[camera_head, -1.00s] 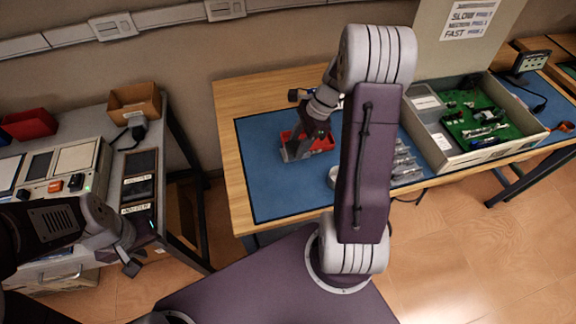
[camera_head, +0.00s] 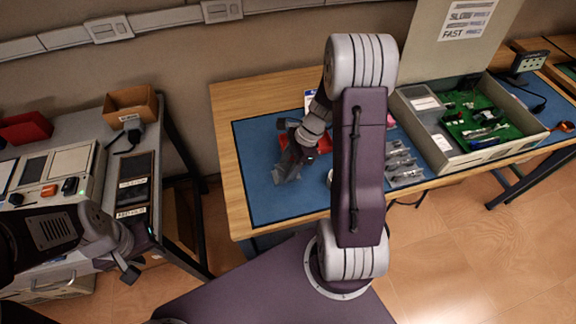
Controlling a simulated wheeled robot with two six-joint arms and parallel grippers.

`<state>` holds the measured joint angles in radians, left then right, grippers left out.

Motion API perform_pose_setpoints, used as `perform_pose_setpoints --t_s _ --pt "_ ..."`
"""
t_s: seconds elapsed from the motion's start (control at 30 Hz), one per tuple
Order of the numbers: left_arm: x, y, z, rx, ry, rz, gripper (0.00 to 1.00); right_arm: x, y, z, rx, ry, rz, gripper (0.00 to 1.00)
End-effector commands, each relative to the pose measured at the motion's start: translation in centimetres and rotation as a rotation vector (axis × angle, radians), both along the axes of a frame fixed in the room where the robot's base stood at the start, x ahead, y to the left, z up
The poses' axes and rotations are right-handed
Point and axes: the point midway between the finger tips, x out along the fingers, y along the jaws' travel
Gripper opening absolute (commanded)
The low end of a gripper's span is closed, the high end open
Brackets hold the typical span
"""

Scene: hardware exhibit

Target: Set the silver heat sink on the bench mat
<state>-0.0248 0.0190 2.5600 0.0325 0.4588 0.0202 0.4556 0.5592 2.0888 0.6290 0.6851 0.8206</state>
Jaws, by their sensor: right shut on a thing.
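The bench mat (camera_head: 255,150) is blue and lies on the wooden bench in the middle. My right gripper (camera_head: 286,173) is low over its left part and shut on a small grey thing, which looks like the silver heat sink. The gripper and its held thing are both grey, so their outlines blend, and I cannot tell whether the thing touches the mat. A red tray (camera_head: 325,145) is behind the gripper, partly hidden by my arm. My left gripper (camera_head: 138,254) is at the lower left, empty, its fingers apart.
Several silver parts (camera_head: 402,165) lie by my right forearm. The left bench holds a control panel (camera_head: 50,172) and a brown bin (camera_head: 132,103). The mat's front left is clear.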

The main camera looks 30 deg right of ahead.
Motion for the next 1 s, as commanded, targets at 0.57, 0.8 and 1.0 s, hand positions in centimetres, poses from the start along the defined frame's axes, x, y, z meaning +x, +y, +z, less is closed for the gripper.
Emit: perform_pose_setpoints --t_s 0.57,0.8,1.0 --pt "0.0 0.0 1.2 0.000 0.000 0.000 0.36 -0.1 -1.3 3.5 -0.002 -0.006 -0.003 0.56" --pt "0.0 0.0 2.3 0.000 0.000 0.000 0.36 -0.7 -3.5 9.0 -0.001 -0.004 -0.002 0.56" --pt "0.0 0.0 2.6 0.000 0.000 0.000 0.36 -1.0 -4.4 11.2 0.000 -0.001 0.000 0.56"
